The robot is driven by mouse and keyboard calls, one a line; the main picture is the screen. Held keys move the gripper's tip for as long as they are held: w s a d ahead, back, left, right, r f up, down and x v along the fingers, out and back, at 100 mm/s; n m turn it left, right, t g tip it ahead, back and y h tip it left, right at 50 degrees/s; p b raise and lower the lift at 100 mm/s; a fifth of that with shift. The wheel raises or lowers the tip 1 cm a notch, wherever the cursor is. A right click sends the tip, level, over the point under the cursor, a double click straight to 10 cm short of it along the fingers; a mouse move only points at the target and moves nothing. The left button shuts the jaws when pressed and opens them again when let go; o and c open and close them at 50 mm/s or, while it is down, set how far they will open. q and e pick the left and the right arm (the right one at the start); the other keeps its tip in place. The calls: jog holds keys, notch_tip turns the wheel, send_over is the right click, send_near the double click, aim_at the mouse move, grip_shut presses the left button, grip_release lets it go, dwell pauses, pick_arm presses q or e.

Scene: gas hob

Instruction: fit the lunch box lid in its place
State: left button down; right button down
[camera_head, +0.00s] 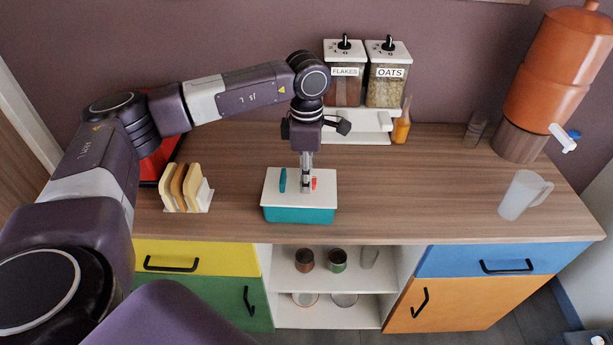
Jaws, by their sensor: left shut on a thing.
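The lunch box (298,215) is a teal box on the wooden worktop, near its front edge. A white lid (325,190) lies over the top of the box, with a teal piece (283,180) on its left part and a small red piece on its right. I cannot tell whether the lid is fully seated. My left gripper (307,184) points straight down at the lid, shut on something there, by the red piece. The fingertips are small and partly hide what they hold. My right gripper is not in view.
Bread slices stand in a white rack (201,196) left of the box. Behind are a white shelf with flakes (344,88) and oats (385,92) dispensers and an orange bottle (402,127). A jug (523,195) and a terracotta dispenser (553,70) stand right. Worktop between is clear.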

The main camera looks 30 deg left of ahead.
pick_arm(q)
jog(key=c, duration=1.6)
grip_release()
notch_tip(320, 180, up, 12)
jog(key=shift+f, duration=0.1)
